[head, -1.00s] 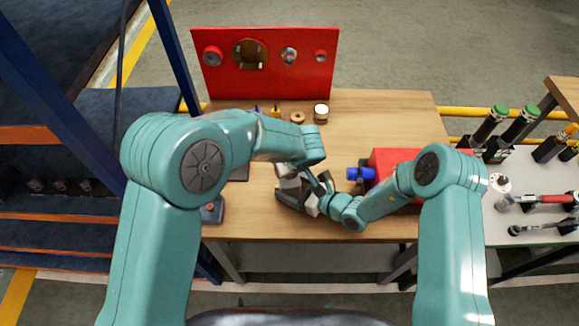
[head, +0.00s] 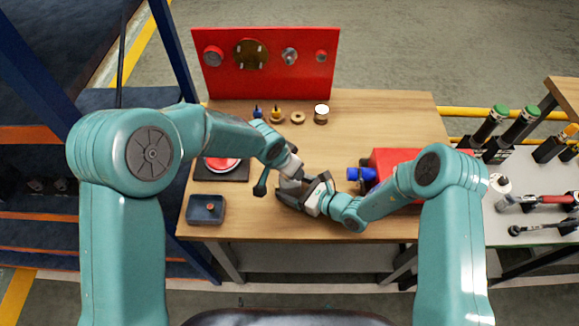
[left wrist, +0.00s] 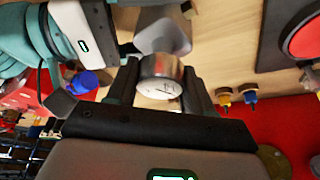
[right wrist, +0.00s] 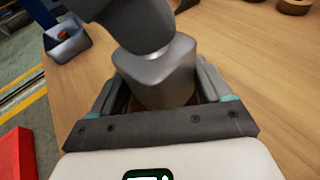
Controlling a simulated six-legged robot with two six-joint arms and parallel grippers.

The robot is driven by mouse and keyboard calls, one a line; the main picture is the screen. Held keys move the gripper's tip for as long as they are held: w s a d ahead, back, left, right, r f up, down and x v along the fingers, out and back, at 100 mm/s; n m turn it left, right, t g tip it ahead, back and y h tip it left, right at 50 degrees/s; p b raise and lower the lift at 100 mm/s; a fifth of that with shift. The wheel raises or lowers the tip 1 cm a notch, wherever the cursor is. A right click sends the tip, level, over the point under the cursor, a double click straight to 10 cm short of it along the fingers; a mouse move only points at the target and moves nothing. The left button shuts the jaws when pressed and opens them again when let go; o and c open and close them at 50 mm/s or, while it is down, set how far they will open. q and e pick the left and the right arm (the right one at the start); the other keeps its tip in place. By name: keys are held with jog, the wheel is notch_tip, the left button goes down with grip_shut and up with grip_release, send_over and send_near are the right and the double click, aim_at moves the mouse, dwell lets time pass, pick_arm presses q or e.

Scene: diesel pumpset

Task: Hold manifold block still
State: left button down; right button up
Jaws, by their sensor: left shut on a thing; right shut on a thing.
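The grey manifold block (right wrist: 165,75) sits between the two fingers of my right gripper (right wrist: 165,98), which is shut on it. In the head view the block (head: 290,184) is partly hidden by both grippers, low over or on the bench. In the left wrist view it (left wrist: 165,30) shows just beyond the left fingers. My left gripper (left wrist: 160,92) is shut on a round metal gauge (left wrist: 160,68) with a white dial. The gauge is close to the block; I cannot tell whether they touch. In the head view my left gripper (head: 277,176) comes from the upper left, my right gripper (head: 307,197) from the right.
A red panel (head: 265,85) stands at the bench's back. Small fittings (head: 276,115) and a white-topped cylinder (head: 321,113) lie before it. A red disc (head: 221,164) on a dark plate and a grey-blue box (head: 206,209) are left. A red machine (head: 385,160) with a blue part is right.

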pick_arm(q)
jog(key=shift+s+f+m, duration=0.1)
jog(key=shift+f+m, duration=0.05)
jog(key=shift+m, duration=0.15)
jog(key=shift+c, duration=1.8)
grip_release()
